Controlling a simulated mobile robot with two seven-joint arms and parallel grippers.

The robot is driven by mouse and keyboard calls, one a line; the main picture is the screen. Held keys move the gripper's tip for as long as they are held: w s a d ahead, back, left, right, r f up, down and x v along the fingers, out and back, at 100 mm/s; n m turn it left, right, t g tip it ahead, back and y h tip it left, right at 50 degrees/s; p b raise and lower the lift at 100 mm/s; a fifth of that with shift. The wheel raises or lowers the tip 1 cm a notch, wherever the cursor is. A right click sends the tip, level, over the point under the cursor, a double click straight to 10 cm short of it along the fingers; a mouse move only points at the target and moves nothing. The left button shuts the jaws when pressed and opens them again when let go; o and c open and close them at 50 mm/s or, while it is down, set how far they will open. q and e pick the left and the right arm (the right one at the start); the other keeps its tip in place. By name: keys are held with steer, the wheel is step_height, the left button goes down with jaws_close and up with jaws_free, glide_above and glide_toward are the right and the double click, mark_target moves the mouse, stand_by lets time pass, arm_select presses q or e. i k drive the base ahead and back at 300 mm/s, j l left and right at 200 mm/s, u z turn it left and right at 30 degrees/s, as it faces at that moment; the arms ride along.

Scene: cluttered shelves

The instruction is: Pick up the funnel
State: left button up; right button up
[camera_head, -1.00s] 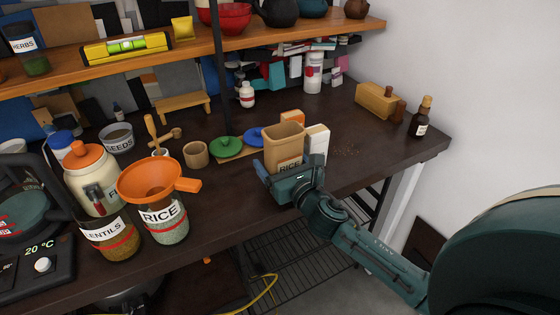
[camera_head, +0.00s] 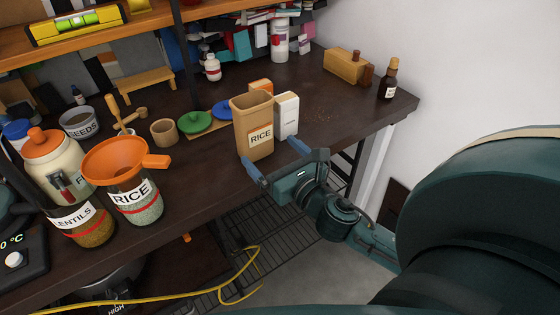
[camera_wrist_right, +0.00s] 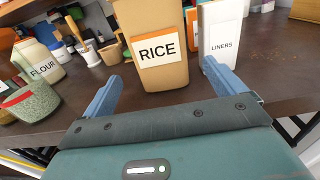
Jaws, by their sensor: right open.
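The orange funnel (camera_head: 120,160) sits on top of the glass RICE jar (camera_head: 138,200), its handle pointing right. My right gripper (camera_head: 275,160) is open and empty at the table's front edge, well to the right of the funnel. The brown RICE bag (camera_head: 253,125) stands just beyond its fingers. In the right wrist view the open fingers (camera_wrist_right: 160,85) frame the RICE bag (camera_wrist_right: 152,30), which seems not to be held. The funnel is not visible there. My left gripper is not in view.
The LENTILS jar (camera_head: 85,224) and the FLOUR jar (camera_head: 57,160) crowd the funnel's left side. A white LINERS box (camera_head: 287,115) stands beside the RICE bag. A green lid (camera_head: 195,122) and a wooden cup (camera_head: 164,132) lie behind. The tabletop between RICE jar and bag is clear.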

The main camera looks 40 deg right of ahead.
mark_target(117, 160)
steer(key=k+j, duration=0.8)
